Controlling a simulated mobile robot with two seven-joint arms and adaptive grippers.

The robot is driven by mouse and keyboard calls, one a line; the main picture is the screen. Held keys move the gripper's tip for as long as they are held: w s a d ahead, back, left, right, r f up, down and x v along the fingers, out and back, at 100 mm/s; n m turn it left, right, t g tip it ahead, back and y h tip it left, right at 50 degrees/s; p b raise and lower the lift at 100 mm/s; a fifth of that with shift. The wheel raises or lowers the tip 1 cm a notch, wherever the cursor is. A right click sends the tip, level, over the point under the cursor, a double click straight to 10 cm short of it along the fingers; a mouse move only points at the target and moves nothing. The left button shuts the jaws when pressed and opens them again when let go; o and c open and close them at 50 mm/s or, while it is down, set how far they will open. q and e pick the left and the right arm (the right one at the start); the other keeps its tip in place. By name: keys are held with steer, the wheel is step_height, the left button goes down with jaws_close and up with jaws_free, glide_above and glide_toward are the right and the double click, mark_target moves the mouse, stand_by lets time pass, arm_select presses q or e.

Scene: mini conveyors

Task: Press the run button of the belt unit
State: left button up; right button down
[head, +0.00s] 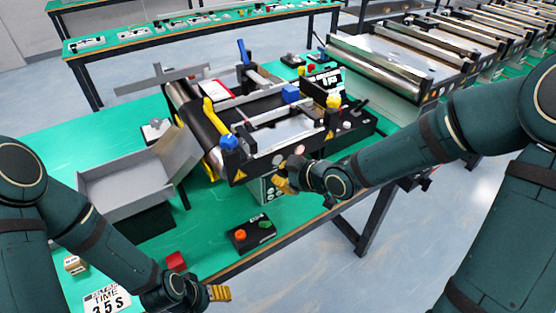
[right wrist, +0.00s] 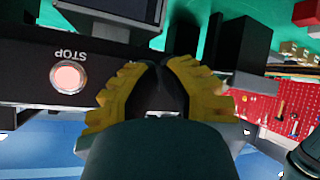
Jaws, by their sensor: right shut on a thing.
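The belt unit (head: 196,118) stands on the green table, with a dark frame and a black belt. A pale round button (head: 299,150) sits on its near side. In the right wrist view this round button (right wrist: 68,77) has the word STOP beside it, reading upside down. My right gripper (head: 284,181) is at the unit's near side, beside that button. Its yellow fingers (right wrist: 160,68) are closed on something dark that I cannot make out. No run button shows clearly; the gripper hides part of the panel. My left gripper (head: 222,293) is low, near the table's front edge, apart from the unit.
A grey open bin (head: 125,200) stands left of the unit. A black box (head: 250,234) with orange and green knobs lies near the front edge. A red block (head: 175,261) and a time card (head: 104,299) lie front left. Roller conveyors (head: 385,68) stand at the back right.

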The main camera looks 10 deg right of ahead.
stand_by(0.6)
steer(key=shift+w+a, duration=0.15)
steer(key=shift+w, duration=0.25)
